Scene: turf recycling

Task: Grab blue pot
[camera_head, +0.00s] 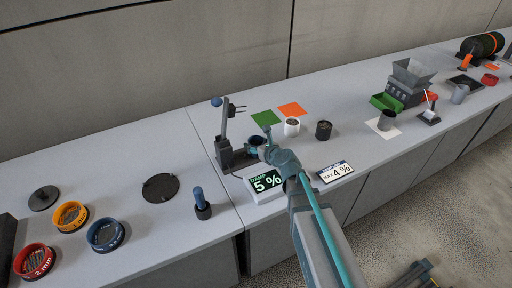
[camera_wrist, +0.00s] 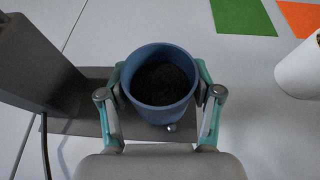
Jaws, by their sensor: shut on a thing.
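The blue pot (camera_wrist: 160,106) is filled with dark granular material and stands between the fingers of my gripper (camera_wrist: 161,95) in the wrist view. The teal fingers press on its left and right sides. The pot sits over the dark base plate (camera_wrist: 85,127) of an upright grey device. I cannot tell whether it touches the plate. In the head view, the pot (camera_head: 256,141) is small and partly hidden by my gripper (camera_head: 266,143).
The grey device's column (camera_head: 223,125) rises just left of the pot. A damp 5 % display (camera_head: 266,182) stands in front. Green (camera_head: 266,119) and orange (camera_head: 292,109) squares, a white cup (camera_head: 292,127) and a dark cup (camera_head: 323,130) are behind and to the right.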

